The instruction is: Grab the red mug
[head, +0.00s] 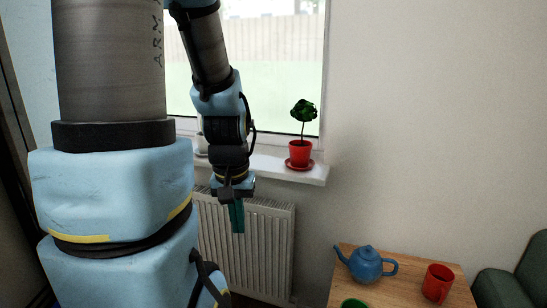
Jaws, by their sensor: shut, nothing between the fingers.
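The red mug (436,284) stands upright on the right part of a wooden table (401,293) at the lower right of the head view. Its handle faces the viewer. My gripper (237,220) hangs pointing down in front of the radiator, left of the table and apart from the mug. Its teal fingers are together and hold nothing.
A blue teapot (365,264) stands left of the mug, with a green object (353,303) partly cut off in front. A potted plant (300,152) sits on the windowsill (268,163) above the radiator (268,240). A dark green sofa (515,275) is right of the table.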

